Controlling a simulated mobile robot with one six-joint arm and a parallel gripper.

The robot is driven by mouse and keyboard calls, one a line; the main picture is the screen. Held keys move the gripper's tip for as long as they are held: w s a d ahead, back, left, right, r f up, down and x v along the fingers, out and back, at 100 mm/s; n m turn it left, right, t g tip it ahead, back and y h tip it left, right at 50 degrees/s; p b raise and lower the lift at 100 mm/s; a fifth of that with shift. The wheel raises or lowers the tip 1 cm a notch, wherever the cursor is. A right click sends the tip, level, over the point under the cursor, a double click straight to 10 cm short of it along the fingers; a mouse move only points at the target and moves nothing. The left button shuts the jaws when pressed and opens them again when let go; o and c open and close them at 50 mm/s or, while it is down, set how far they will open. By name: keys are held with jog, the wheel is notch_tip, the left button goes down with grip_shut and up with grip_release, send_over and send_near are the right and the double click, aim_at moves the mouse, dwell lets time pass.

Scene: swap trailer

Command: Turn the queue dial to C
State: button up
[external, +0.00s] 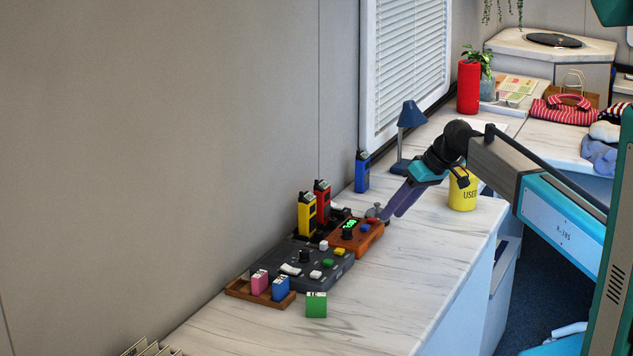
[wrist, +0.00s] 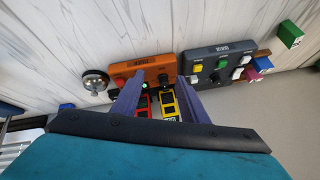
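An orange control box (external: 357,235) with a green-lit display and a black dial (external: 347,233) sits on the counter. Beside it is a dark grey panel (external: 318,272) with its own black knob (external: 305,256) and several coloured buttons. I cannot read which one is the queue dial or where its pointer stands. My gripper (external: 387,214) hangs over the counter by the far right end of the orange box. In the wrist view my gripper (wrist: 158,84) is open and empty, its fingers spread around the orange box's (wrist: 150,66) near edge. The grey panel (wrist: 222,48) lies right of the fingers.
Yellow (external: 306,213), red (external: 322,200) and blue (external: 362,172) radios stand along the wall. A wooden tray (external: 236,290) holds pink and blue blocks; a green block (external: 316,304) is beside it. A silver bell (wrist: 95,80), yellow cup (external: 463,190) and blue lamp (external: 410,115) are nearby. The counter's front is clear.

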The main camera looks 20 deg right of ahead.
aim_at(304, 250)
jog(key=s+a+r+n+g+p, duration=0.1)
jog(key=a+r+n+p, duration=0.1)
jog(key=a, duration=0.7)
jog(key=s+a+r+n+g+h+p, duration=0.1)
jog(key=a+r+n, duration=0.3)
jog(key=a, duration=0.5)
jog(key=shift+r+n+g+h+p, duration=0.35)
jog(key=shift+n+p, duration=0.25)
jog(key=shift+n, duration=0.4)
jog(key=shift+a+f, duration=0.1)
jog(key=shift+f, duration=0.1)
jog(key=shift+p+x, duration=2)
jog(key=shift+x, duration=4.75)
jog(key=shift+s+a, duration=0.1)
jog(key=shift+a, duration=0.05)
grip_shut()
